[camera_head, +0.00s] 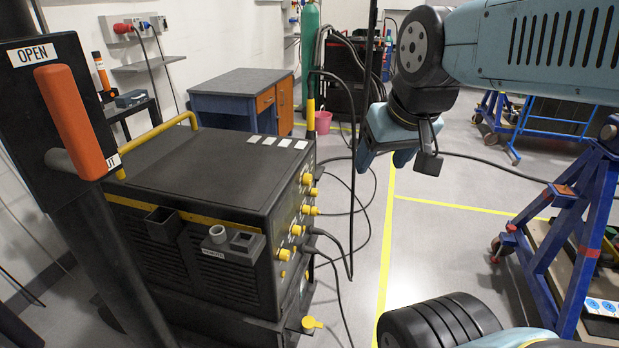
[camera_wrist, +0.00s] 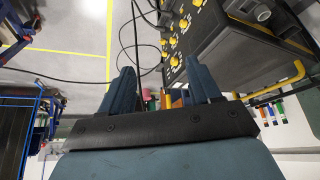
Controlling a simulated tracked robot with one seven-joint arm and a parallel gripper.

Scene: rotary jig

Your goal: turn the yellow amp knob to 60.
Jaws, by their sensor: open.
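The black machine (camera_head: 225,185) stands at left centre, with several yellow knobs (camera_head: 307,179) down its right-hand face. I cannot tell which one is the amp knob, and no scale or number is readable. The knobs also show in the wrist view (camera_wrist: 185,24), at the upper right on the machine (camera_wrist: 235,40). My gripper (camera_head: 384,161) is open and empty, in the air to the right of the machine, apart from the knobs. In the wrist view my gripper's two fingers (camera_wrist: 160,66) are spread wide, with nothing held between them.
Black cables (camera_head: 345,240) run from the machine's knob face over the floor. A yellow handle bar (camera_head: 165,138) is on its left. An orange lever (camera_head: 72,120) stands near left. A blue trestle (camera_head: 570,235) stands right. Floor right of the machine is mostly clear.

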